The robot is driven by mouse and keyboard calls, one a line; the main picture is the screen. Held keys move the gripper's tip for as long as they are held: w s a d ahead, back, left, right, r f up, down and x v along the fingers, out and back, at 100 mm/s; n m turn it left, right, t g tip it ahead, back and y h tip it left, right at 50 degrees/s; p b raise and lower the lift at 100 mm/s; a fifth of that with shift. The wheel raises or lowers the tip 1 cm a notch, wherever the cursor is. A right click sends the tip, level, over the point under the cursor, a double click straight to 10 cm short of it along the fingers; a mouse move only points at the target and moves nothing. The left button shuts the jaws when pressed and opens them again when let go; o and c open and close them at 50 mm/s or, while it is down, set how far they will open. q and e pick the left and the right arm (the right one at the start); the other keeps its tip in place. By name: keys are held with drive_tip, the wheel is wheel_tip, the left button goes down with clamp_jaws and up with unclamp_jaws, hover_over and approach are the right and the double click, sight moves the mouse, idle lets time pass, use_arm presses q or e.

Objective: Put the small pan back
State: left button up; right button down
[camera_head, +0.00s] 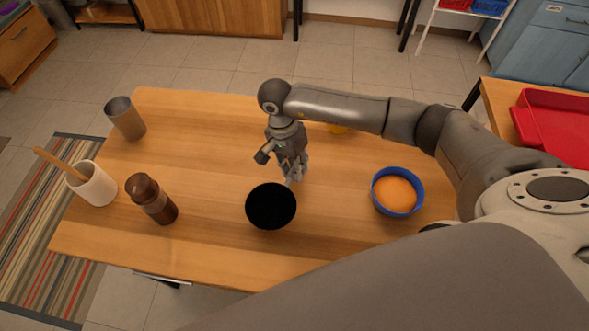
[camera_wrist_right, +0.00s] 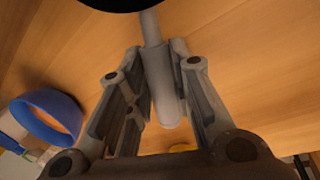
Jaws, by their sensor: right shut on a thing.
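The small black pan (camera_head: 270,206) is over the middle of the wooden table in the head view, near its front edge. My right gripper (camera_head: 292,172) is at the pan's far side, shut on the pan's handle. In the right wrist view the grey handle (camera_wrist_right: 163,85) lies between the two fingers of the right gripper (camera_wrist_right: 160,80), and part of the dark pan (camera_wrist_right: 120,3) shows at the top edge. I cannot tell whether the pan touches the table. My left gripper is not in view.
A blue bowl with orange contents (camera_head: 396,192) stands right of the pan. A brown grinder (camera_head: 152,198), a white holder with a wooden utensil (camera_head: 95,186) and a metal cup (camera_head: 125,118) stand at left.

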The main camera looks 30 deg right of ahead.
drive_tip(key=shift+w+d+f+p, duration=0.15)
drive_tip(key=shift+w+f+p, duration=0.15)
drive_tip(key=shift+f, duration=0.25)
drive_tip(key=shift+p+x, duration=0.55)
drive_tip(key=shift+x, duration=0.45)
drive_tip(key=shift+w+f, duration=0.2)
drive_tip(key=shift+f, duration=0.15)
drive_tip(key=shift+f, duration=0.15)
drive_tip(key=c, duration=1.3)
unclamp_jaws()
